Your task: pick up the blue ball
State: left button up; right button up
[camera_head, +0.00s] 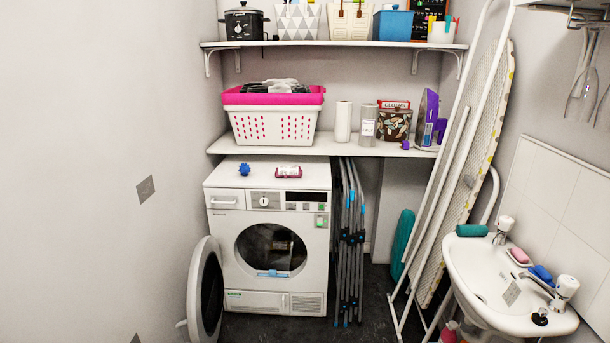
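A small blue ball (244,169) with a bumpy or spiky surface sits on top of the white dryer (222,180), near the left part of its top. A dark red brush-like item (288,172) lies to its right, apart from it. Neither of my grippers shows in the head view.
The dryer's round door (206,290) hangs open to the left. A shelf (330,147) with a pink and white laundry basket (272,117) is above the dryer. A folded grey rack (349,240), an ironing board (480,160) and a sink (490,265) fill the right side. Some dark floor is clear.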

aim_at(244, 169)
jog(key=i+l+u, duration=0.1)
jog(key=i+u, duration=0.25)
jog(key=i, duration=0.15)
jog(key=i+l+u, duration=0.25)
jog(key=i+u, duration=0.15)
jog(key=i+l+u, duration=1.05)
jog(key=l+u, duration=0.3)
